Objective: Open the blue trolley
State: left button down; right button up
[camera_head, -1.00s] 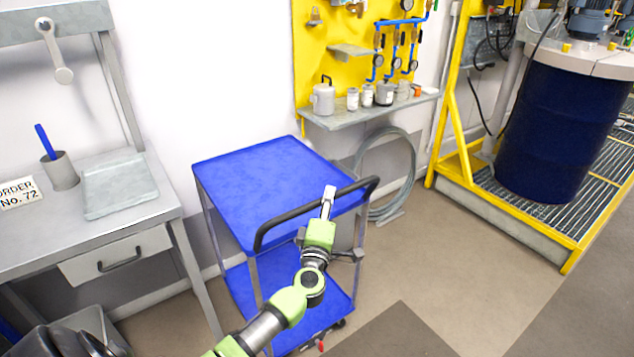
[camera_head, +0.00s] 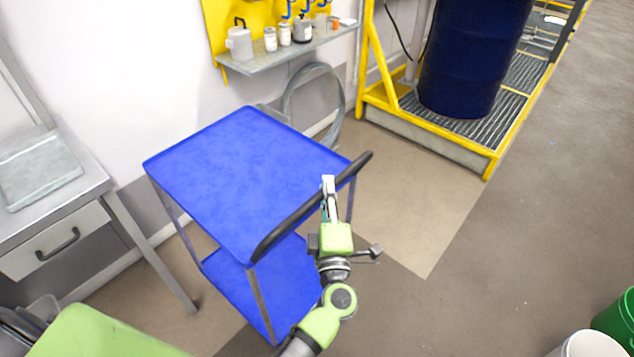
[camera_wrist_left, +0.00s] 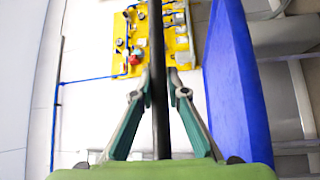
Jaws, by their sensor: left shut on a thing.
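The blue trolley (camera_head: 245,175) stands on the floor in the middle of the head view, with a flat upper shelf and a blue lower shelf (camera_head: 230,290). Its black handle (camera_head: 285,225) runs along the side facing me. My left gripper (camera_head: 329,185) is shut on the handle, toward its right end. In the left wrist view the black handle bar (camera_wrist_left: 158,70) runs between the two fingers (camera_wrist_left: 160,85), and the blue shelf (camera_wrist_left: 238,85) is at the right. My right gripper is not in view.
A grey workbench with a drawer (camera_head: 45,250) stands left of the trolley. A wall shelf (camera_head: 290,50) and a coiled hose (camera_head: 315,100) are behind it. A yellow-edged platform (camera_head: 440,140) carries a dark blue drum (camera_head: 470,60). Floor at right is clear; buckets (camera_head: 590,345) sit bottom right.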

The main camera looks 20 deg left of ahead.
pick_arm(q)
jog(key=shift+f, duration=0.1)
jog(key=c, duration=2)
grip_release()
jog(key=shift+o, duration=0.2)
jog(key=v, duration=0.7)
jog(key=shift+s, duration=0.3)
jog(key=shift+d, duration=0.2)
